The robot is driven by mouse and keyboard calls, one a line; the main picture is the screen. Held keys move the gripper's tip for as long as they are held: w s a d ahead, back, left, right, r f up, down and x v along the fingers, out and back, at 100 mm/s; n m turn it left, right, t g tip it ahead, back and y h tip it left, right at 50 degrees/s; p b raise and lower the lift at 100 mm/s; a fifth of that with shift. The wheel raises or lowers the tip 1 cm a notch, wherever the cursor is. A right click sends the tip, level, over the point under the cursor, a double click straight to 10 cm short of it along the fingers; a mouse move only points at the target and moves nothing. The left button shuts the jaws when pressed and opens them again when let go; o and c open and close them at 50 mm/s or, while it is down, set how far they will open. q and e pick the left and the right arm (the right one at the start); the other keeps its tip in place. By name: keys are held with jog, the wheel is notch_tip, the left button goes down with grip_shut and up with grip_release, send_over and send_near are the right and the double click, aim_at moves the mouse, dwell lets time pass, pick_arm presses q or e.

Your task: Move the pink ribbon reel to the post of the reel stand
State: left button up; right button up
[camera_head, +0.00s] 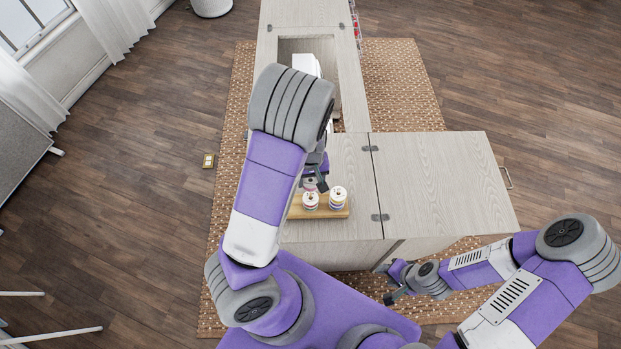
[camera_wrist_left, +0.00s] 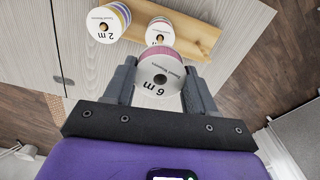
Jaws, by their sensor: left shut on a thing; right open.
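The pink ribbon reel (camera_wrist_left: 160,82) has a white face marked "6 m" and a pink edge. My left gripper (camera_wrist_left: 160,72) is shut on it, one finger on each side. In the head view the left gripper (camera_head: 318,182) is at the back edge of the wooden reel stand (camera_head: 325,213), partly hidden by my arm. The stand's board also shows in the left wrist view (camera_wrist_left: 196,38). The pink reel looks beside the stand's other reels; I cannot tell its height or see a free post. My right gripper (camera_head: 387,283) is open and empty, low beside the cabinet's front.
Two other reels sit on the stand: one marked "2 m" with coloured bands (camera_wrist_left: 108,22) and a white-faced one (camera_wrist_left: 160,30). The cabinet top (camera_head: 435,180) right of the stand is clear. A white machine (camera_head: 306,64) sits in the opening behind my left arm.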

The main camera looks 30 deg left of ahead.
pick_arm(q)
jog(key=shift+a, duration=0.1)
jog(key=s+a, duration=0.1)
jog(key=a, duration=0.1)
jog(key=s+a+p, duration=0.1)
jog(key=a, duration=0.1)
jog(key=s+a+p, duration=0.1)
jog(key=s+a, duration=0.1)
jog(key=shift+a+r, duration=0.15)
jog(key=shift+r, duration=0.1)
jog(key=f+b, duration=0.2)
jog(key=f, duration=0.1)
jog(key=a+f+b, duration=0.1)
jog(key=f, duration=0.1)
jog(key=shift+s+a, duration=0.1)
jog(key=shift+s, duration=0.25)
jog(key=shift+r, duration=0.15)
jog(key=shift+f+b, duration=0.7)
jog(key=shift+f+b, duration=1.45)
jog(key=shift+f, duration=0.1)
